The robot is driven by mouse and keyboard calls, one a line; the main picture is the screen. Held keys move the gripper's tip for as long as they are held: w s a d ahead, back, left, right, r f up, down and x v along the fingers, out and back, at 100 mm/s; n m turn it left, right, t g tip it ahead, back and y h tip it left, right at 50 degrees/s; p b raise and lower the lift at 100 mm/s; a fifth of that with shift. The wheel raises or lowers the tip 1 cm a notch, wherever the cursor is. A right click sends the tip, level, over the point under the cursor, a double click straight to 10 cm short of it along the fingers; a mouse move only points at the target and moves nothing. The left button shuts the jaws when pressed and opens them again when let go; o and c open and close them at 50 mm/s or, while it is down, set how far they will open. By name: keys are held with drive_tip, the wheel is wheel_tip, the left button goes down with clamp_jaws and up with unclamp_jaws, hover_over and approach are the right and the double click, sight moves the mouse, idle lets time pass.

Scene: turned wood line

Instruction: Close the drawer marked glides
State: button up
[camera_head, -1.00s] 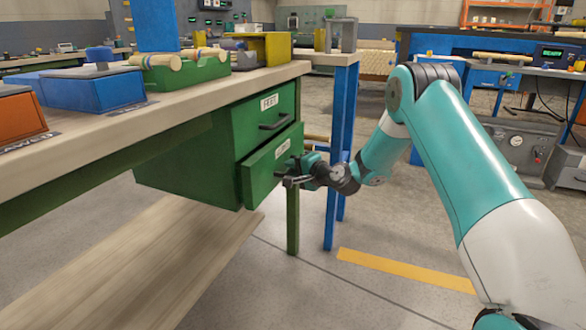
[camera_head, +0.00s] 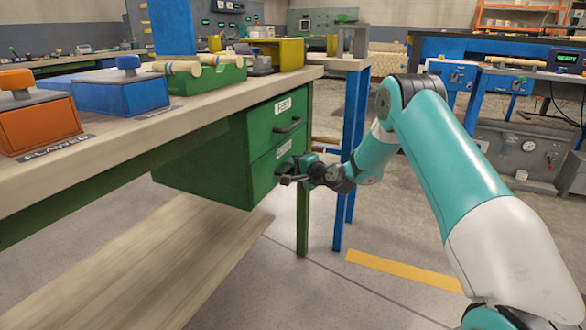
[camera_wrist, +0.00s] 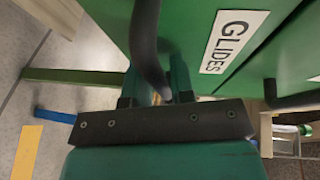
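The glides drawer (camera_head: 264,176) is the lower of two green drawers under the bench, and its front looks about level with the upper drawer. Its white GLIDES label (camera_wrist: 234,41) reads clearly in the wrist view. My gripper (camera_head: 288,179) is at this drawer's front, over its handle. In the wrist view, the dark curved drawer handle (camera_wrist: 147,45) runs between the two green fingers of my gripper (camera_wrist: 156,80), which look closed around it. The finger contact is partly hidden by the handle.
The upper drawer (camera_head: 272,124), labelled FEET, looks shut. The wooden bench top (camera_head: 200,107) carries an orange box (camera_head: 40,128), a blue box (camera_head: 120,97) and a green tray (camera_head: 212,80). A green leg (camera_head: 303,215) and a blue leg (camera_head: 338,215) stand close by.

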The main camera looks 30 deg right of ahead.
drive_tip(key=shift+a, duration=0.1)
drive_tip(key=p+v, duration=0.2)
drive_tip(key=v, duration=1.5)
drive_tip(key=shift+s, duration=0.25)
drive_tip(key=shift+r, duration=0.1)
drive_tip(key=s+a+r+n+g+y, duration=0.2)
drive_tip(key=s+a+r+n+g, duration=0.15)
drive_tip(key=a, duration=0.35)
drive_tip(key=s+a+r+n+g+y, duration=0.2)
drive_tip(key=a+n, duration=0.3)
drive_tip(key=a, duration=0.3)
drive_tip(key=s+a+r+n+g+y, duration=0.2)
drive_tip(key=a+r+n+g, duration=0.15)
drive_tip(key=a, duration=0.35)
drive_tip(key=s+a+r+n+g+h, duration=0.1)
drive_tip(key=s+a+n+g+h, duration=0.15)
drive_tip(key=s, duration=0.55)
drive_tip(key=s+a+r+n+g+h, duration=0.1)
drive_tip(key=s+n+g+h, duration=0.1)
drive_tip(key=s+n, duration=0.35)
drive_tip(key=s+a+r+n+g+h, duration=0.1)
drive_tip(key=s+g+h, duration=0.1)
drive_tip(key=s, duration=0.8)
wheel_tip(320, 180, up, 35)
drive_tip(key=p, duration=3.4)
drive_tip(key=shift+w+p, duration=0.15)
drive_tip(key=shift+p, duration=0.25)
